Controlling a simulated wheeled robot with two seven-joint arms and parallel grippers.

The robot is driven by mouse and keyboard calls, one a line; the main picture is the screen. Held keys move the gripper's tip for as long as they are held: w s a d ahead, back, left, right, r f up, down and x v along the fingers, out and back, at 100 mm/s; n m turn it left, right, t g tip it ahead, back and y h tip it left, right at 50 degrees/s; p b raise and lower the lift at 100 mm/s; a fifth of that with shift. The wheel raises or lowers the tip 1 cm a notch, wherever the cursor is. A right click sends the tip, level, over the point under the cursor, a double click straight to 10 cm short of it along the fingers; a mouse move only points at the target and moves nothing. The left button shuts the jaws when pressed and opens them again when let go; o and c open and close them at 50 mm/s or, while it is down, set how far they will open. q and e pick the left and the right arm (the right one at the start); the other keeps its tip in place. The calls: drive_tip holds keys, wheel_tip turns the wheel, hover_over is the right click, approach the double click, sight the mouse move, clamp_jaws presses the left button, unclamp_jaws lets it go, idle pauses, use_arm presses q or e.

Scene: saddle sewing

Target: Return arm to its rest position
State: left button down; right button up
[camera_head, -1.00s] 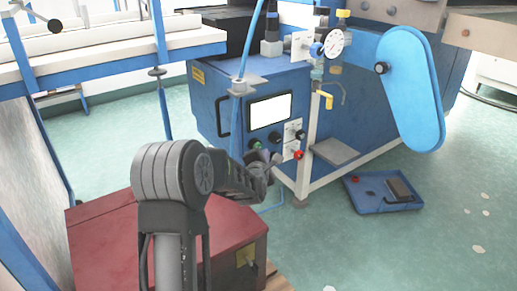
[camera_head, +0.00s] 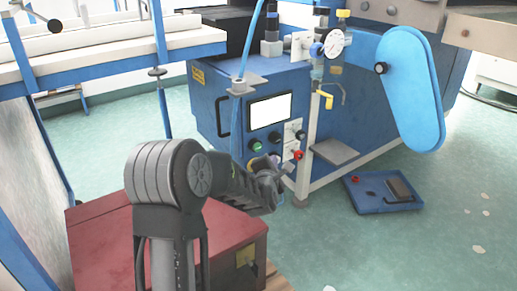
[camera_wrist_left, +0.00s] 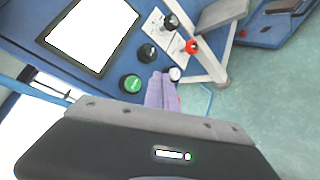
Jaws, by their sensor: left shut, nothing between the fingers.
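My left gripper (camera_head: 274,165) is in front of the lower panel of the blue machine (camera_head: 213,108) in the head view. In the left wrist view its fingertips (camera_wrist_left: 160,90) are together with nothing between them. Beyond them show a green button (camera_wrist_left: 131,83), a black knob (camera_wrist_left: 147,53) and a red button (camera_wrist_left: 192,47). A white round button (camera_wrist_left: 175,73) sits just right of the fingertips. The gap between fingers and panel is hard to judge. My right gripper is in neither view.
A dark red box (camera_head: 100,235) stands below my left arm. A blue tray (camera_head: 375,195) lies on the floor at right. A white and blue rack (camera_head: 100,60) stands at the left. The green floor (camera_head: 430,240) at front right is mostly clear.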

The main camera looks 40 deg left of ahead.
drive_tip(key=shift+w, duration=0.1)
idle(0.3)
